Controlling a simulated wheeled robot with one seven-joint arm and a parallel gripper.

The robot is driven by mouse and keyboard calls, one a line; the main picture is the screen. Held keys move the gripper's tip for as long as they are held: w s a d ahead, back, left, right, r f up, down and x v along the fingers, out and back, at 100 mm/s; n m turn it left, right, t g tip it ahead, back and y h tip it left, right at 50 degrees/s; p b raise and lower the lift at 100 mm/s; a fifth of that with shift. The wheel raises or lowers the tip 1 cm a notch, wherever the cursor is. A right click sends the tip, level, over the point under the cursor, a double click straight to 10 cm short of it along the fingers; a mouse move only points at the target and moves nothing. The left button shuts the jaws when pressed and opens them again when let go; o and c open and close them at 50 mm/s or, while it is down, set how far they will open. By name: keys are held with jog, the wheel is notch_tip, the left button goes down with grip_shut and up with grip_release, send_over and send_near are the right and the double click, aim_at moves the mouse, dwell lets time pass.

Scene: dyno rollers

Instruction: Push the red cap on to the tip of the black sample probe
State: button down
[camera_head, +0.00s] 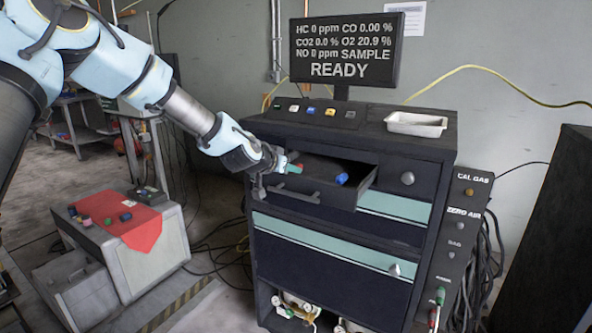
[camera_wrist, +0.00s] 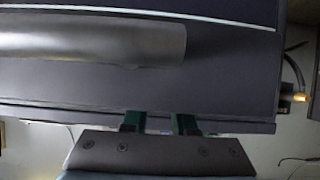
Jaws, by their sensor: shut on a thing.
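My gripper (camera_head: 289,167) is at the open top drawer, at its left part, with its green fingers pointing right. A small red piece, seemingly the red cap (camera_head: 299,166), shows at the fingertips, and the jaws are shut on it. In the wrist view the two green fingers of my gripper (camera_wrist: 160,123) show at the bottom, but the cap cannot be made out between them. A thick grey cylinder (camera_wrist: 90,38) lies across the upper left of that view. I cannot clearly identify the black sample probe or its tip.
The open drawer (camera_head: 310,196) of the dark cabinet holds a blue piece (camera_head: 342,178). Left, a red cloth (camera_head: 140,230) on a grey box bears several small coloured pieces. Cables cover the floor between.

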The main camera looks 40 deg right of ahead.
dwell(0.3)
jog(key=shift+r+p, duration=1.15)
jog(key=shift+r, duration=1.85)
